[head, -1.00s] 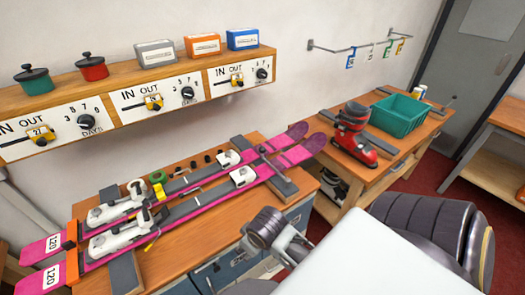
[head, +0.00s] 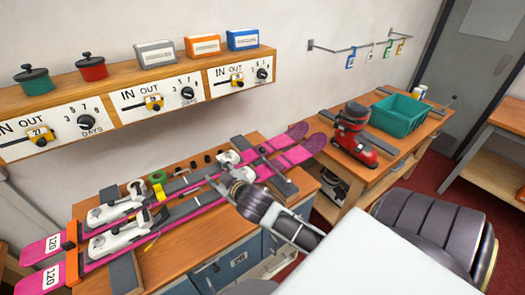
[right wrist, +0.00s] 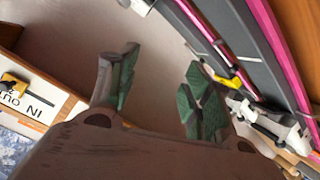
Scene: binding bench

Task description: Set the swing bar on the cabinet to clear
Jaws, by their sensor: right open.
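The cabinet (head: 252,247) is the blue-grey drawer front under the ski bench, with a small number label on it. A pale bar (head: 268,266) shows low at its right side, partly behind my right arm; I cannot tell if it is the swing bar or how it is set. My right gripper (head: 219,184) is above the bench, over the near pink ski, and hides part of it. In the right wrist view the two green-padded fingers (right wrist: 160,92) stand apart with nothing between them. My left gripper is not in view.
Two pink skis (head: 190,211) with white bindings lie on the bench. A shelf (head: 133,108) with IN/OUT sliders and dials runs along the wall. A red boot (head: 352,142) and green bin (head: 400,114) stand on the bench at right.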

